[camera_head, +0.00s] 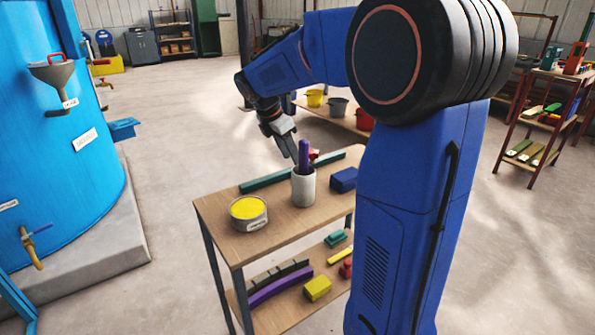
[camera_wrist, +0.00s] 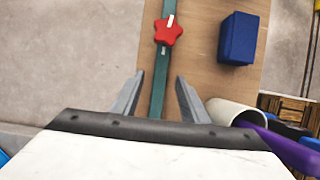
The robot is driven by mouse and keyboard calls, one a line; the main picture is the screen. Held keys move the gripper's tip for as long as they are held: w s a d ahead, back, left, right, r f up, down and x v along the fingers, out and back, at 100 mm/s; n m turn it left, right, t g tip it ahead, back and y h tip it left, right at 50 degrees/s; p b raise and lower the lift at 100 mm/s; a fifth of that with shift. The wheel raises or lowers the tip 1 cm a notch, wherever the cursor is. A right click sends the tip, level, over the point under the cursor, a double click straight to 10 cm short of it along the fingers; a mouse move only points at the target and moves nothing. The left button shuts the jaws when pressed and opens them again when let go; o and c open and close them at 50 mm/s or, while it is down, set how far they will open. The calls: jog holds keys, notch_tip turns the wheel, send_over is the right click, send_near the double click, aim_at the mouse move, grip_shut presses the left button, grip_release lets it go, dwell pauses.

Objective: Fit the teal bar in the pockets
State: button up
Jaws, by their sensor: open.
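The teal bar (camera_head: 266,180) lies along the far side of the wooden cart top. In the wrist view the teal bar (camera_wrist: 159,88) runs lengthwise between my fingers. A red star-shaped knob (camera_wrist: 168,32) sits on the bar, with a white mark just beyond it. My gripper (camera_head: 294,156) points down over the far part of the cart, close to the bar. In the wrist view my gripper (camera_wrist: 157,84) is open, one finger on each side of the bar with gaps. I cannot make out the pockets in either view.
A white cup (camera_head: 303,190) holding a purple object (camera_head: 304,158) stands close to my gripper. A yellow-topped can (camera_head: 248,213) and a blue block (camera_head: 343,180) share the cart top. Several items lie on the shelf below. A large blue tank (camera_head: 55,150) stands left.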

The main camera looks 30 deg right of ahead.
jog(key=shift+x, duration=2.35)
grip_shut()
jog(key=shift+r, duration=0.15)
